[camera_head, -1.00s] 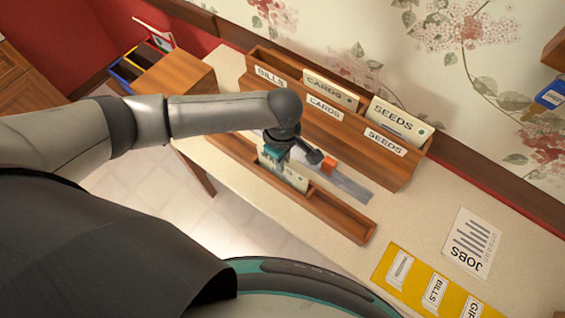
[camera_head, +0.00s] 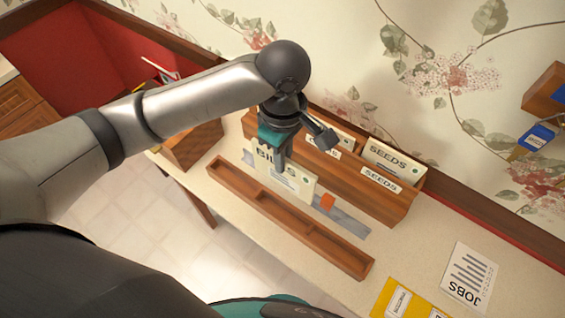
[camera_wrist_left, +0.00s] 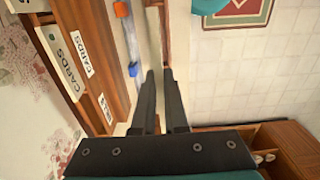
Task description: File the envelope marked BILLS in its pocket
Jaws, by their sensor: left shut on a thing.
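My left gripper (camera_head: 279,160) is shut on the cream envelope marked BILLS (camera_head: 300,186) by its top edge. The envelope hangs upright above the table, between the front wooden tray and the back rack. In the left wrist view the fingers (camera_wrist_left: 161,100) pinch the envelope, seen edge-on as a thin strip (camera_wrist_left: 154,40). The wooden pocket rack (camera_head: 345,181) stands along the wall, with CARDS and SEEDS pockets each holding an envelope. My arm and gripper hide the rack's left pocket in the head view. My right gripper is not in view.
The long front tray (camera_head: 317,238) shows empty slots. A grey strip (camera_head: 345,219) with an orange block (camera_head: 327,202) lies between tray and rack. A JOBS sheet (camera_head: 469,278) and a yellow card (camera_head: 385,297) lie to the right. A wooden box (camera_head: 190,146) stands left.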

